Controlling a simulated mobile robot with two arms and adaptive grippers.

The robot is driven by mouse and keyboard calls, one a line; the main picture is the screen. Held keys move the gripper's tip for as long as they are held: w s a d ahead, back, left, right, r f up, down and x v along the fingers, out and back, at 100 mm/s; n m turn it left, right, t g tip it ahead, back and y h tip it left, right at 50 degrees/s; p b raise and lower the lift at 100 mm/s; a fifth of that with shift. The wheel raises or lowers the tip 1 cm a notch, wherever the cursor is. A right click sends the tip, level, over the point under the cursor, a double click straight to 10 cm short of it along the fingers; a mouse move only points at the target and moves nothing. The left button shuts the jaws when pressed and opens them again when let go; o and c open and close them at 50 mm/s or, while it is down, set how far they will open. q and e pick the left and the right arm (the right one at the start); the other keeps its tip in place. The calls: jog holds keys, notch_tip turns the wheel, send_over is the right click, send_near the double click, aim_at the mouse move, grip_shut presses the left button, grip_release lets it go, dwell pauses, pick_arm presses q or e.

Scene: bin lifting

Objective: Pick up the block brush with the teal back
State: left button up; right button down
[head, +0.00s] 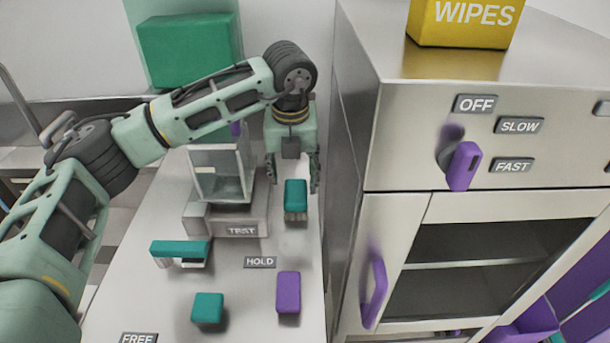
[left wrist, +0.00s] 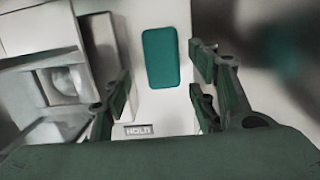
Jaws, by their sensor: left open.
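The block brush with the teal back (head: 296,193) stands on the worktop with pale bristles showing below its back. It lies just below my left gripper (head: 293,176) in the head view. In the left wrist view its teal back (left wrist: 161,57) shows from above, ahead of the gap between the fingers of my left gripper (left wrist: 160,80). That gripper is open and empty, with a finger toward each side of the brush. I cannot tell whether a finger touches it. My right gripper is not in view.
A clear-walled test stand (head: 225,215) is close on the left. A steel cabinet (head: 400,130) rises on the right. A teal-topped tool (head: 180,250), a teal block (head: 207,308) and a purple block (head: 288,291) lie nearer.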

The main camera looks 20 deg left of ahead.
aim_at(295, 191)
pick_arm(q)
jog(key=shift+w+f, duration=0.25)
jog(key=shift+f, duration=0.7)
jog(key=shift+s+f+p, duration=0.1)
jog(key=shift+f+p, duration=0.25)
jog(key=shift+p, duration=0.05)
jog(key=f, duration=0.1)
jog(key=f+p, duration=0.1)
jog(key=f, duration=0.2)
jog(key=shift+w+f+p, duration=0.25)
jog(key=shift+w+p, duration=0.05)
jog(key=shift+w, duration=0.1)
jog(key=shift+f, duration=0.25)
jog(key=c, duration=1)
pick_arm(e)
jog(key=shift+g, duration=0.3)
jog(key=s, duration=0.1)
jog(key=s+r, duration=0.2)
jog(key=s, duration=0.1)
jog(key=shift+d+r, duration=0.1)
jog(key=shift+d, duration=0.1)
pick_arm(q)
jog(key=shift+r, duration=0.15)
